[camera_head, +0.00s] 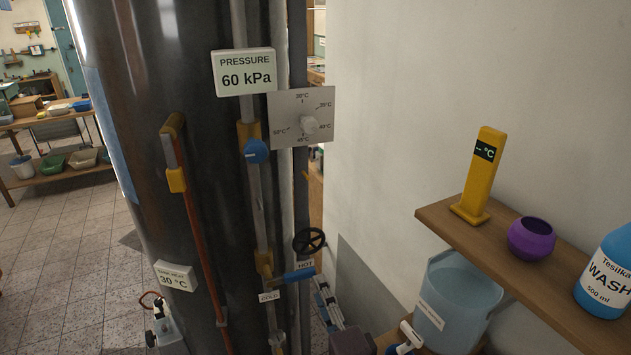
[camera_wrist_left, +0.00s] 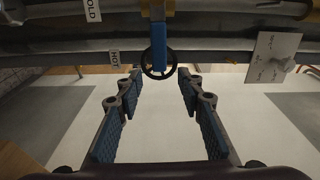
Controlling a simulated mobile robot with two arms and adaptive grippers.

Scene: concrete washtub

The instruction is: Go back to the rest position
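My left gripper (camera_head: 326,303) is low in the middle of the head view, just right of and below the blue lever (camera_head: 298,275) on the pipes. In the left wrist view its two blue-padded fingers (camera_wrist_left: 159,84) stand apart with nothing between them. Beyond the fingertips, that view shows the blue lever (camera_wrist_left: 159,48) and the black handwheel (camera_wrist_left: 158,64). The handwheel (camera_head: 309,241) is above the gripper in the head view. Whether the fingers touch the lever is hard to tell. My right gripper is not in view.
The dark tank (camera_head: 165,60) and vertical pipes stand close on the left. A wooden shelf (camera_head: 445,219) at right holds a yellow thermometer (camera_head: 479,175), a purple pot (camera_head: 531,239) and a wash bottle (camera_head: 608,275). A light-blue bucket (camera_head: 455,300) stands below.

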